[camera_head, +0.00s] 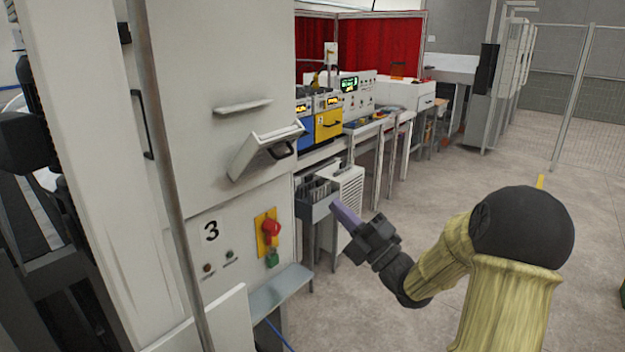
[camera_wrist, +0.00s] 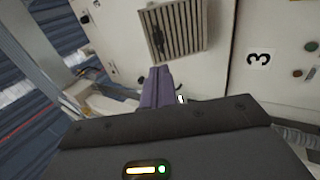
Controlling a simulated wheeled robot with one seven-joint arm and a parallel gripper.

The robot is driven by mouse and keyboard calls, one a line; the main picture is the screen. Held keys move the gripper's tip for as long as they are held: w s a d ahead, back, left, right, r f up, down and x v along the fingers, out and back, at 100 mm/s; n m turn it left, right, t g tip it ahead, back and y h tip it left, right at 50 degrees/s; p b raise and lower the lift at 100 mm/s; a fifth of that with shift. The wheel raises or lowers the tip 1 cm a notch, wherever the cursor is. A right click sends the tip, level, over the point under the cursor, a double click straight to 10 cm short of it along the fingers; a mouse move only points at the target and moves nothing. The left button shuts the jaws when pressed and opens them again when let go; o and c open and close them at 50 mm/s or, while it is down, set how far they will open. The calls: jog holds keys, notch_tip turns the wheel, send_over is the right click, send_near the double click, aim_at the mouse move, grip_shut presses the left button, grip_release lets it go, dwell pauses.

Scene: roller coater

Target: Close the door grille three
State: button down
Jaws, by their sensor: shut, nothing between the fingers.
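Door grille three (camera_head: 265,152) is a light flap on the white machine, above the black number 3. It is tilted outward from the front, so it stands open, with a dark handle near its outer edge. In the wrist view the slatted grille (camera_wrist: 178,30) is at the top, with a dark handle on its left side. My gripper (camera_head: 336,208) has purple fingers, shut and empty, to the right of and lower than the flap in the head view. The fingertips (camera_wrist: 160,72) also show in the wrist view, just below the grille in the picture, apparently not touching it.
A red emergency button on a yellow plate (camera_head: 267,232) and small buttons sit below the flap. A grey ledge (camera_head: 281,290) juts out under them. A vented white cabinet (camera_head: 349,198) and a row of benches stand behind my gripper. The floor (camera_head: 440,180) to the right is clear.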

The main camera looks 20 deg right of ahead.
aim_at(288, 155)
jog(key=p+x, duration=0.8)
jog(key=x, duration=0.4)
jog(key=shift+w+a+r, duration=0.15)
jog(key=shift+a+r, duration=0.15)
jog(key=shift+w+a+r+p, duration=0.15)
jog(key=shift+w+a+p, duration=0.2)
jog(key=shift+w+p, duration=0.2)
